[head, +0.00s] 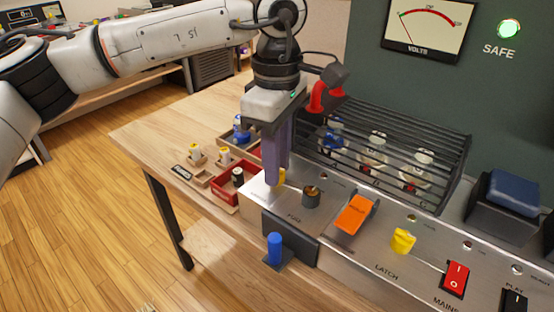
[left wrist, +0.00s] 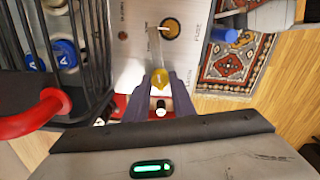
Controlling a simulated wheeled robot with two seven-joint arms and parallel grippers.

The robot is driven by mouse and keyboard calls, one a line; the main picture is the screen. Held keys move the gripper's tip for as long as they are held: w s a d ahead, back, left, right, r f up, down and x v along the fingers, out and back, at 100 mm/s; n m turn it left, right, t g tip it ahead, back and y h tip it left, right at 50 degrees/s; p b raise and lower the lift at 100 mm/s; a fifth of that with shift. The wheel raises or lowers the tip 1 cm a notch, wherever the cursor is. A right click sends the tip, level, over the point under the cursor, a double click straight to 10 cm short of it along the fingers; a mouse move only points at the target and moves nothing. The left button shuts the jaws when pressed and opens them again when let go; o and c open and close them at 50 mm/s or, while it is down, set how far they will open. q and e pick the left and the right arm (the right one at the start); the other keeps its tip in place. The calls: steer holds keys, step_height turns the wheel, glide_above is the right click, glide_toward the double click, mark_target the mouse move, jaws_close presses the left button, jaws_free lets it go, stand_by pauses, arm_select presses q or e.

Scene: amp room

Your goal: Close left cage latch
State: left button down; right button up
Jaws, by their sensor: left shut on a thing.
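My left gripper (head: 277,180) points down at the left end of the metal panel. It is shut on the yellow handle of the left cage latch (head: 282,174), which its fingers mostly hide in the head view. In the left wrist view the yellow handle of that latch (left wrist: 160,78) sits between the fingertips, with a thin metal bar running up from it. The cage (head: 385,150) of dark bars stands over several tubes behind the panel. A second yellow latch handle (head: 403,240) is farther right, by the word LATCH. My right gripper is not in view.
A round fuse socket (head: 311,197) and an orange cover (head: 355,214) are right of the gripper. A blue fuse-like piece (head: 274,248) stands in front. Red trays (head: 228,192) with small parts lie left. A red handle (head: 318,98) rises close behind the gripper.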

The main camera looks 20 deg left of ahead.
arm_select(q)
steer(key=n, duration=0.3)
steer(key=shift+r+n, duration=0.1)
steer(key=shift+n, duration=0.3)
steer(key=n, duration=0.4)
steer(key=shift+n, duration=0.3)
steer(key=n, duration=0.4)
steer(key=shift+p, duration=0.35)
steer(key=shift+n, duration=1.5)
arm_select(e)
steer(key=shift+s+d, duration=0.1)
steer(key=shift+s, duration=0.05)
arm_select(q)
steer(key=c, duration=1.5)
jaws_free()
step_height(320, 180, up, 10)
steer(key=shift+r+p, duration=0.15)
steer(key=shift+p, duration=0.65)
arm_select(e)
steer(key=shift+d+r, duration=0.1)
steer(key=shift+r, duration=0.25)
